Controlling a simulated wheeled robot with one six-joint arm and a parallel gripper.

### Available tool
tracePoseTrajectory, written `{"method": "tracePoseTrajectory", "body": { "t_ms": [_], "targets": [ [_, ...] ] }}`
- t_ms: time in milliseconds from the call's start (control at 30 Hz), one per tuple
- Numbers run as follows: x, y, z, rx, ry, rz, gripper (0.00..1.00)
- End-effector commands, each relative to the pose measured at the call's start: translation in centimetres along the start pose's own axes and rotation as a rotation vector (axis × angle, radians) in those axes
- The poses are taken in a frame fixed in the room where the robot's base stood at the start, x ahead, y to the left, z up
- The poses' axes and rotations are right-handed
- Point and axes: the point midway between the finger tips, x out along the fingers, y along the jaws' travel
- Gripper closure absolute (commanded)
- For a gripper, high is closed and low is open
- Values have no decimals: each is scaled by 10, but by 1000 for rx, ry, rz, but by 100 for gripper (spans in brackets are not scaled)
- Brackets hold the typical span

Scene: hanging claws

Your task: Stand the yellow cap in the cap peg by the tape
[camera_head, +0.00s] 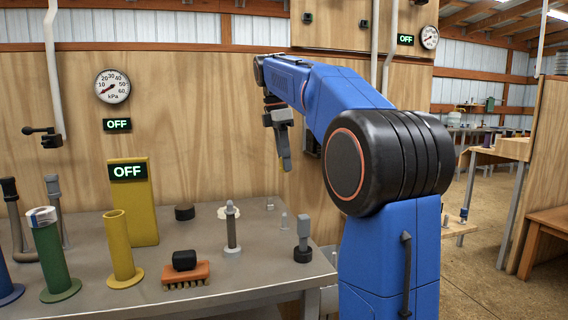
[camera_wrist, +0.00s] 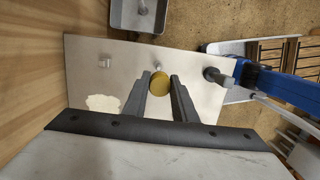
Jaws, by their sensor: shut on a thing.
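My gripper (camera_head: 285,152) hangs above the right part of the grey table, fingers pointing down. In the wrist view its fingers (camera_wrist: 160,84) are shut on the round yellow cap (camera_wrist: 159,84); in the head view I cannot make the cap out. A small grey peg (camera_head: 284,220) stands on the table below the gripper and shows just beyond the cap in the wrist view (camera_wrist: 157,67). A similar peg (camera_head: 270,203) stands nearer the wall. A white and blue roll, perhaps the tape (camera_head: 41,216), sits atop the green tube. I cannot tell which peg is the cap peg.
A grey post with a dark base (camera_head: 303,244) stands near the table's right edge. A brush (camera_head: 186,273), a yellow tube (camera_head: 122,245) and a green tube (camera_head: 52,256) stand further left.

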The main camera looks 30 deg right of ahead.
Motion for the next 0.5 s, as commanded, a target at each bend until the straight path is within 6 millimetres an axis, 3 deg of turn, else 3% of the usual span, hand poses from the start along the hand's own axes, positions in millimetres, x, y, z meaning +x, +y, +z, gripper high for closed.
{"method": "tracePoseTrajectory", "body": {
  "t_ms": [500],
  "targets": [
    [8, 0, -1, 0, 0, 1, 96]
  ]
}}
